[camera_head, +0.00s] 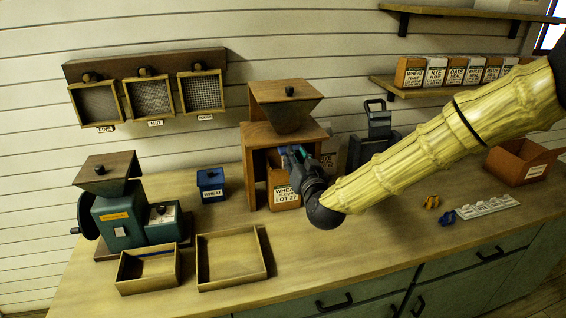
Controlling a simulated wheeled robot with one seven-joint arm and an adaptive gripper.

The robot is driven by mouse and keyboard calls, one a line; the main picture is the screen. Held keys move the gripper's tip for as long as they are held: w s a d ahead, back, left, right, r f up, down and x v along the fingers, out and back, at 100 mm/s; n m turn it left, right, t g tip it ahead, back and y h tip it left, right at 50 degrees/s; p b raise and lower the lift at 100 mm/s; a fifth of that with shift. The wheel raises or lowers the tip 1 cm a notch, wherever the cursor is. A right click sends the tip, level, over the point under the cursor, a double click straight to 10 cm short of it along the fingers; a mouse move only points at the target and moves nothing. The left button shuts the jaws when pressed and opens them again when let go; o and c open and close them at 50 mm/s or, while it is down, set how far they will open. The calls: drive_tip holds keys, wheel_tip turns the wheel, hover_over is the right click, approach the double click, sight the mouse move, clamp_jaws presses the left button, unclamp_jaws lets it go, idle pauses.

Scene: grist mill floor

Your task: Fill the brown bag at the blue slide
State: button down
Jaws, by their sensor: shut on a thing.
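The brown bag (285,196), labelled wheat flour lot 27, stands upright on the counter under the wooden hopper stand (255,150). A small part of the blue slide (284,159) shows at the stand's front, just above the bag. A teal piece (303,152) shows close to its right. My gripper (293,159) reaches in from the right and is shut at the blue slide, above the bag. Its fingers and wrist hide most of the slide and the bag's upper right. I cannot see into the bag.
A green mill (122,217), two shallow wooden trays (150,268) (232,258) and a blue wheat box (210,185) stand to the left. A black device (375,140) stands behind my arm.

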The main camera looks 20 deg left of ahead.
drive_tip(key=shift+x, duration=0.95)
drive_tip(key=shift+w+r+b, duration=0.15)
drive_tip(key=shift+r+b, duration=0.1)
drive_tip(key=shift+b, duration=0.15)
drive_tip(key=c, duration=1.2)
unclamp_jaws()
drive_tip(key=shift+a+f, duration=0.15)
drive_tip(key=shift+f, duration=0.1)
drive_tip(key=shift+s+d, duration=0.25)
drive_tip(key=shift+s, duration=0.05)
drive_tip(key=v, duration=1.1)
